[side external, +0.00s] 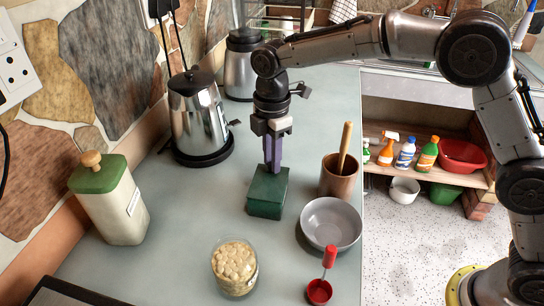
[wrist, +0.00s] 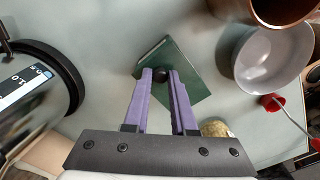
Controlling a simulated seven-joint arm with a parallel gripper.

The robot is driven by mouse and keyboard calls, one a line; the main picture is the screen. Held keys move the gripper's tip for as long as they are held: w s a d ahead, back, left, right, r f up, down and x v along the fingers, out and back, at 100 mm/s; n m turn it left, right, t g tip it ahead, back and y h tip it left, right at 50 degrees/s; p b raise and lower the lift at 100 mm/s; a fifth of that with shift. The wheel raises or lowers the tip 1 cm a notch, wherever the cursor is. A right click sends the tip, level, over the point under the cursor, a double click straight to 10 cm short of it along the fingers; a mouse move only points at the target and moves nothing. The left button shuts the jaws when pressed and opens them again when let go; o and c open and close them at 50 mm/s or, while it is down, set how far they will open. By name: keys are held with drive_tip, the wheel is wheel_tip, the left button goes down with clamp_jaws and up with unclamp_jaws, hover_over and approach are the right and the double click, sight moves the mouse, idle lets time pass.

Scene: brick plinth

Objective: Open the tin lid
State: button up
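The tin is a dark green box (side external: 266,195) standing on the grey worktop, in the middle of the side external view. Its square green top, the lid (wrist: 183,88), has a small round black knob (wrist: 161,74) in the wrist view. My gripper (side external: 271,168) points straight down over the tin. In the wrist view its two purple fingertips (wrist: 161,72) stand on either side of the knob, close against it with no clear gap. The lid appears seated level on the tin; I cannot make out a seam.
A brown cup with a wooden stick (side external: 338,180) and a grey bowl (side external: 331,222) stand close right of the tin. A steel kettle (side external: 197,115) and a green-lidded canister (side external: 112,205) are to the left. A glass jar (side external: 234,268) and red scoop (side external: 320,290) are in front.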

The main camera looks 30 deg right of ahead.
clamp_jaws()
idle(0.9)
drive_tip(key=w+d, duration=0.4)
drive_tip(key=shift+w+d, duration=0.2)
drive_tip(key=shift+w, duration=0.1)
drive_tip(key=o, duration=0.6)
unclamp_jaws()
drive_tip(key=shift+r, duration=0.1)
